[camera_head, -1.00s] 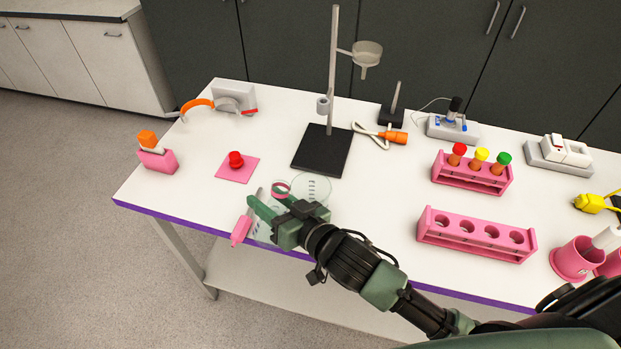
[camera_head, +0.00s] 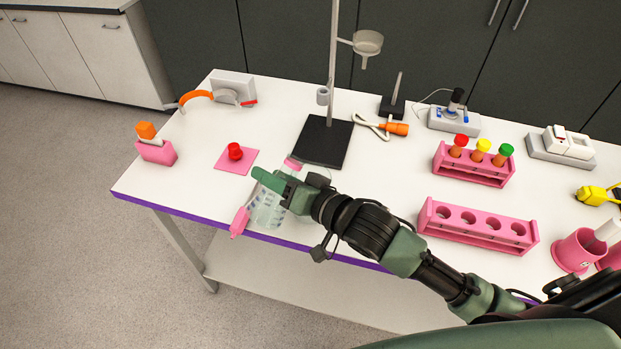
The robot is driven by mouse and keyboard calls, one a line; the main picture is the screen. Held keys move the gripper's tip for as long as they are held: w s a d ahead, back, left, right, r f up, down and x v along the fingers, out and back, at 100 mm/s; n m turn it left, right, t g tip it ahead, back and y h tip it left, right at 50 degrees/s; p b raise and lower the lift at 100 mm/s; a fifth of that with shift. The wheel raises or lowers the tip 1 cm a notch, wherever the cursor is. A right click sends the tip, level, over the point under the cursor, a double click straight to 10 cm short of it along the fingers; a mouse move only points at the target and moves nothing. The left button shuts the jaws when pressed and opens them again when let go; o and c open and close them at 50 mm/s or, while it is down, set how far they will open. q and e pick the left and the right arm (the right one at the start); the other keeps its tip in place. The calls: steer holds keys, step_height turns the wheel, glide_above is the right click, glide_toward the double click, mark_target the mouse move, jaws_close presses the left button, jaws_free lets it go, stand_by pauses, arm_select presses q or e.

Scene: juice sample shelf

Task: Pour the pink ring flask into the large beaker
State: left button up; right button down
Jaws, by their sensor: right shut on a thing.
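My right gripper (camera_head: 274,183) is shut on the pink ring flask (camera_head: 268,209) above the front left of the table. The flask is clear glass with blue marks. Its body hangs to the lower left of the gripper and its pink-ringed neck shows at the upper right, so it looks tilted. My left gripper is not in view.
A black-based stand (camera_head: 322,142) with a funnel is behind. A red knob on a pink pad (camera_head: 236,153) is left; pink racks (camera_head: 477,226) are right.

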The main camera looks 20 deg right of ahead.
steer(key=shift+s+a+f+m+y+b, duration=0.15)
steer(key=shift+f+m+y+b, duration=0.2)
steer(key=shift+m+b, duration=0.75)
stand_by(0.6)
steer(key=shift+a+r+m+b, duration=0.1)
steer(key=shift+r+m+b, duration=0.35)
steer(key=shift+b, duration=0.3)
stand_by(0.5)
steer(key=shift+f+m+y+b, duration=0.4)
steer(key=shift+m+b, duration=0.45)
steer(key=shift+b, duration=0.4)
steer(key=shift+r, duration=0.2)
steer(key=shift+w+d+r+m+y+p, duration=0.3)
steer(key=shift+d+m+p, duration=0.2)
steer(key=shift+m+p, duration=0.35)
stand_by(0.8)
steer(key=shift+r+m+p, duration=0.35)
steer(key=shift+p, duration=0.3)
stand_by(1.3)
